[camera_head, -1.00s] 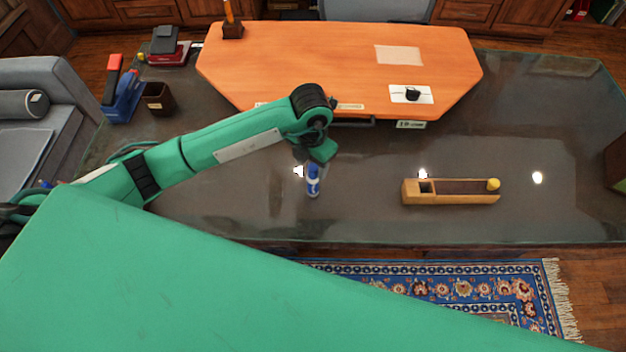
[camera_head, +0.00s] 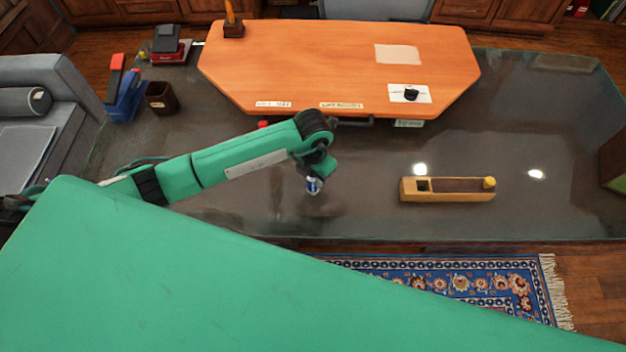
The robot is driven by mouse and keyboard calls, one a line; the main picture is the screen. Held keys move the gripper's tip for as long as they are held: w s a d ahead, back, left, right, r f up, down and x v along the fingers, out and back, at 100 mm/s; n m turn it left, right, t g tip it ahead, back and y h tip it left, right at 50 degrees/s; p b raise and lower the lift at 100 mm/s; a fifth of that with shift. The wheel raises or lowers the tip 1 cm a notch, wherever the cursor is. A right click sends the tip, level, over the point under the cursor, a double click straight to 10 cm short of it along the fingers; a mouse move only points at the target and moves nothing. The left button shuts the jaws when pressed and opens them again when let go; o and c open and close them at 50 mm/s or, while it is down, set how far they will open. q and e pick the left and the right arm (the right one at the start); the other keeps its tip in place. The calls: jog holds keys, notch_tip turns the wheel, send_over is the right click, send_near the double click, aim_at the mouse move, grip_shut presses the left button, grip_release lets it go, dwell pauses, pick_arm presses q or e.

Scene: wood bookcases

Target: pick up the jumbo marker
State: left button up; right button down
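A small blue and white object (camera_head: 313,186), which appears to be the jumbo marker, stands on the dark glassy desk top (camera_head: 360,215) near the middle. Only its lower part shows; the rest is hidden behind my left gripper. My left gripper (camera_head: 316,172) points down right over it, at the end of the green arm that comes in from the left. Its fingertips are hidden, so I cannot tell whether it is open or shut on the object. My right gripper is not in view.
A wooden box (camera_head: 410,196) with a yellow knob lies to the right. An orange board (camera_head: 300,60) covers the desk's back. A small red thing (camera_head: 263,124) sits behind my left arm. A dark cup (camera_head: 160,98) and a blue and red item (camera_head: 122,98) stand at left.

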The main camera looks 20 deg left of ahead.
pick_arm(q)
jog(key=shift+c, duration=0.7)
jog(key=shift+r, duration=0.1)
